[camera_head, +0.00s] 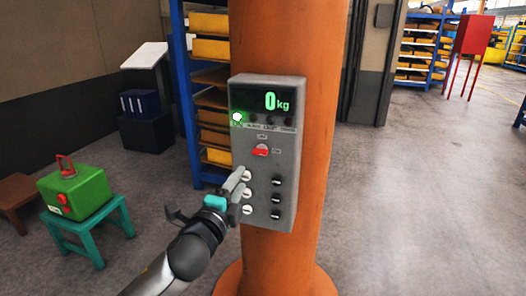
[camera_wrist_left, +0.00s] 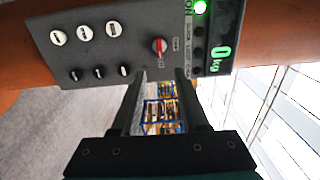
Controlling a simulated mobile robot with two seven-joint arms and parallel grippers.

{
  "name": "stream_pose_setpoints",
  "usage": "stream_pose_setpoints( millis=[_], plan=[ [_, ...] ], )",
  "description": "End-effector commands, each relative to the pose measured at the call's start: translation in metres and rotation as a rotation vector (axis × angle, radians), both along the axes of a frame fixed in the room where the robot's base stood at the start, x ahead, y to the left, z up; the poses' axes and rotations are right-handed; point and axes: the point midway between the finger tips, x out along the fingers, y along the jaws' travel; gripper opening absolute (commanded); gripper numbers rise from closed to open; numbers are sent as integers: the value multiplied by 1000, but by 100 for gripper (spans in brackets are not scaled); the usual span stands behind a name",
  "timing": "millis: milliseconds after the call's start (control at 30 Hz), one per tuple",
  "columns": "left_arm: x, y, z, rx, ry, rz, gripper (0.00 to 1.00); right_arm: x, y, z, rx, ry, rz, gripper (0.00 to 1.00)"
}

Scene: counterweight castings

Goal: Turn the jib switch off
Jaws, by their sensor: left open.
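The grey control box (camera_head: 287,205) is fixed to an orange column. A red switch (camera_head: 261,151), apparently the jib switch, sits in its middle between small labels I cannot read. A green lamp (camera_head: 237,117) is lit beside the display (camera_head: 268,102), which reads 0 kg. My left gripper (camera_head: 241,181) is open and empty, at the box's left side below the red switch. In the left wrist view the red switch (camera_wrist_left: 159,45) lies just beyond the open fingertips (camera_wrist_left: 159,75), apparently untouched. The right gripper is not in view.
White buttons (camera_head: 247,210) and black buttons (camera_head: 276,198) stand in two columns below the switch. The orange column (camera_head: 275,40) is behind the box. A green case (camera_head: 85,190) on a teal stool (camera_head: 122,205) is at left. Open floor lies at right.

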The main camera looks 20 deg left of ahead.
Motion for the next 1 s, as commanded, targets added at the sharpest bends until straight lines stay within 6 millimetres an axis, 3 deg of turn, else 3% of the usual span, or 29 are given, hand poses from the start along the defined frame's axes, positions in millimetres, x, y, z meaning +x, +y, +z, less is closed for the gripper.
stream_pose_setpoints(
  millis=[200,600,1000],
  plan=[
    [31,-1,1,-4,-1,1,44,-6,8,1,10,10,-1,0],
    [86,-3,0,-5,0,0,44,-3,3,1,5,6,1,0],
    [130,-5,-1,-5,1,0,44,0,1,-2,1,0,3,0]
  ],
)
